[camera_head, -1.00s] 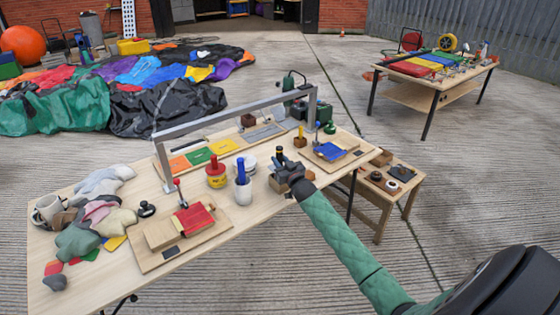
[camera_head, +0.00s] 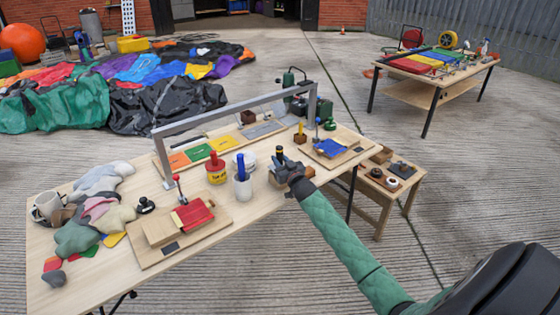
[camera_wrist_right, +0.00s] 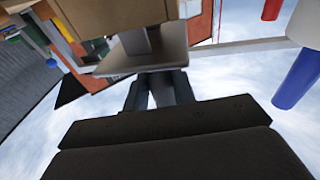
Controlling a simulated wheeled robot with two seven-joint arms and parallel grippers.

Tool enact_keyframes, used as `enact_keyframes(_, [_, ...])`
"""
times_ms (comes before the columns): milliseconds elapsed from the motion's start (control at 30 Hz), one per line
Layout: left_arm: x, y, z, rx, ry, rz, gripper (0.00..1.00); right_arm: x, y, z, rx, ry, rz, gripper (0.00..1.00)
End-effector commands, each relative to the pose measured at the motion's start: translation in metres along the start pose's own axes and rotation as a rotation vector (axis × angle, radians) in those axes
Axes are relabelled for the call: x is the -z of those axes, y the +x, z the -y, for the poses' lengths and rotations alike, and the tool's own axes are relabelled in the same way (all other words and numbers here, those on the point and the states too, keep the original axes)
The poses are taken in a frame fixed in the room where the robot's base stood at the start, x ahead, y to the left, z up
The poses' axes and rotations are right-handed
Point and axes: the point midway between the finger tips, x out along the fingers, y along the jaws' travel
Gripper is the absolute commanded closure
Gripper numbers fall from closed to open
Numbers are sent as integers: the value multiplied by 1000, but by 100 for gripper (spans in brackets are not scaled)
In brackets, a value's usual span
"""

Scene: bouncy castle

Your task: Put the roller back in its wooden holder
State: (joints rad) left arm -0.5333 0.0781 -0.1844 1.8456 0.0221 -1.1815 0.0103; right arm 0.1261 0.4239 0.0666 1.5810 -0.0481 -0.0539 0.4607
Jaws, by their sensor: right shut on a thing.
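My right gripper (camera_head: 286,172) reaches in from the lower right over the right part of the long table (camera_head: 285,232). It is shut on a small tool with a dark, upright handle (camera_head: 279,153), which I take to be the roller. In the right wrist view the fingers (camera_wrist_right: 160,92) close beside a grey plate (camera_wrist_right: 145,60), with a dark brown piece beyond it; the roller's lower end is not clear. A small brown wooden block with a yellowish stick (camera_head: 300,138) and a dark brown block (camera_head: 248,117) stand behind; I cannot tell which is the holder. My left gripper is out of view.
A grey metal frame (camera_head: 235,108) spans the table. A board with a blue patch (camera_head: 332,150) lies right. A low side table (camera_head: 385,188) adjoins.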

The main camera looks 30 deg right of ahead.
Motion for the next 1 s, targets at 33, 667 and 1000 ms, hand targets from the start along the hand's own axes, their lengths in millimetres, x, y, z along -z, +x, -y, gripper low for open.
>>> enact_keyframes(33, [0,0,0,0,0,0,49,1,0,0,0,0,-1,100])
enact_keyframes(667, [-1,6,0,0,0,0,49,-11,-1,0,0,0,-1,100])
enact_keyframes(1000, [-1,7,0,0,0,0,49,-16,-2,0,0,0,0,100])
